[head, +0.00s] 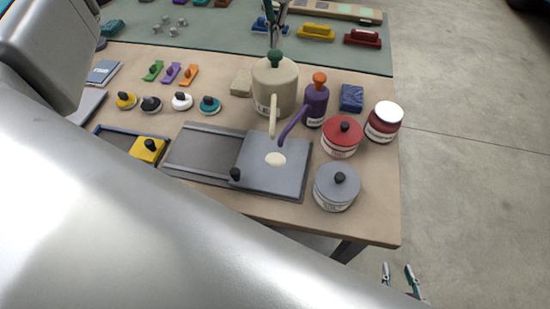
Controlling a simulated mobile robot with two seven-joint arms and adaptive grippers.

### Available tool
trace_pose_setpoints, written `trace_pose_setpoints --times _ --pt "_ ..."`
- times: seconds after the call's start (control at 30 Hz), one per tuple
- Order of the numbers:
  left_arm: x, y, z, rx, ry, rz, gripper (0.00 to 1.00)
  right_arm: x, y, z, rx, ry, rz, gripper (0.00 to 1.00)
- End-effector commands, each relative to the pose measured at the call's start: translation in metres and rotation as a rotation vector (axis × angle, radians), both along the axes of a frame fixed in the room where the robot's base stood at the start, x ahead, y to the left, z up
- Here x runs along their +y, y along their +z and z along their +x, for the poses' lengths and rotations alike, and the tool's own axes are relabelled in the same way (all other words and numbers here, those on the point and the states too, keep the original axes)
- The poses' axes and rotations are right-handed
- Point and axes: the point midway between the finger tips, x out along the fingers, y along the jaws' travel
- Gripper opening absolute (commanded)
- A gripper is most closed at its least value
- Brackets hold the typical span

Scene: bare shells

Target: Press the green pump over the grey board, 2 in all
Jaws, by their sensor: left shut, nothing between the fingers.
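The green pump (275,57) tops a cream dispenser (275,88) whose spout hangs toward the grey board (262,178). A pale cream blob (275,159) lies on the board below the spout. My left gripper (275,44) is shut and empty, its tips right above the green pump; I cannot tell if they touch. My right gripper (397,277) is open and empty, off the table at the lower right.
A purple bottle with an orange pump (319,79) stands close right of the dispenser, its spout also over the board. Red (342,136) and grey (337,186) lidded pots stand right of the board. My silver arm covers the lower left.

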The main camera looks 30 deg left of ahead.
Motion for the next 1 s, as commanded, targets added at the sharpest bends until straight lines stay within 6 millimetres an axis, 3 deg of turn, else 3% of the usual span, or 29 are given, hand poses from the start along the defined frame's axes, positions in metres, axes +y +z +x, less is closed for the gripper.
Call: trace_pose_setpoints --times 1.0 --pt "0.000 -0.030 0.000 0.002 0.000 0.000 0.00 0.000 -0.005 0.002 -0.006 0.001 0.000 0.34"
